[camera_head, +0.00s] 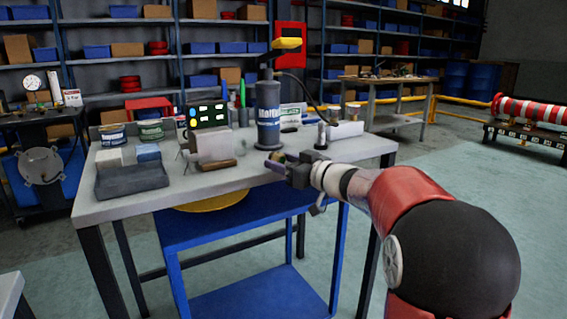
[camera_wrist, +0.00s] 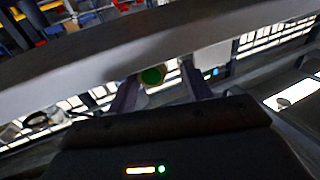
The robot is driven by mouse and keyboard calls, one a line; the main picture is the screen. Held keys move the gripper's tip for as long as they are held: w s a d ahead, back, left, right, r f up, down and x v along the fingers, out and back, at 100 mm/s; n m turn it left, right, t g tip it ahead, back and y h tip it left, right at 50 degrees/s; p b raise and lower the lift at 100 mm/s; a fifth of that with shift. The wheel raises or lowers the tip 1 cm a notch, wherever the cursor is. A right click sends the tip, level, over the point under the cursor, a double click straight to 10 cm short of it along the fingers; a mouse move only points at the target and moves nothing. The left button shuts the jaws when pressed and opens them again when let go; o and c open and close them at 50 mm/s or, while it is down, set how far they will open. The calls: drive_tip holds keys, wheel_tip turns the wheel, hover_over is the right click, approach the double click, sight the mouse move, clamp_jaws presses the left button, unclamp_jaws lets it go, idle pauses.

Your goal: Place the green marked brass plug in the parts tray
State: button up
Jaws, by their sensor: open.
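My gripper (camera_head: 277,165) is at the front right edge of the grey workbench, low over its top. In the wrist view my gripper (camera_wrist: 158,78) is open, one finger on each side of a small round plug with a green face and a brass-coloured rim (camera_wrist: 152,76). The plug lies between the fingers, closer to the left one; I cannot tell whether they touch. In the head view I cannot make out the plug near the fingers. A dark grey tray (camera_head: 131,182), apparently the parts tray, lies at the front left of the bench and looks empty.
The bench front between tray and gripper is mostly clear.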

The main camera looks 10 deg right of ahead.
drive_tip(key=shift+r+p, duration=0.25)
drive_tip(key=shift+p, duration=0.1)
drive_tip(key=b+v, duration=0.3)
drive_tip(key=v, duration=0.9)
drive_tip(key=s+a+f+m+g+h, duration=0.1)
drive_tip(key=s+a+f+g, duration=0.35)
drive_tip(key=s+a, duration=0.2)
drive_tip(key=s+a+f+m+g+h, duration=0.1)
drive_tip(key=s+a+f+g+h, duration=0.15)
drive_tip(key=s+a+f, duration=0.45)
drive_tip(key=s+d+f+m+g+h, duration=0.1)
drive_tip(key=s+d+f+m+h, duration=0.1)
drive_tip(key=s, duration=0.5)
drive_tip(key=s+d+f+m+g+h, duration=0.1)
drive_tip(key=s+d+f+m+h, duration=0.1)
drive_tip(key=s, duration=0.5)
wheel_tip(320, 180, down, 4)
drive_tip(key=shift+d+r+m+h, duration=0.2)
drive_tip(key=shift+d+m+h, duration=0.2)
drive_tip(key=shift+d+h, duration=0.65)
drive_tip(key=shift+s+d+f+h, duration=0.15)
drive_tip(key=shift+s+h, duration=0.2)
drive_tip(key=shift+h, duration=0.15)
drive_tip(key=shift+c, duration=1.5)
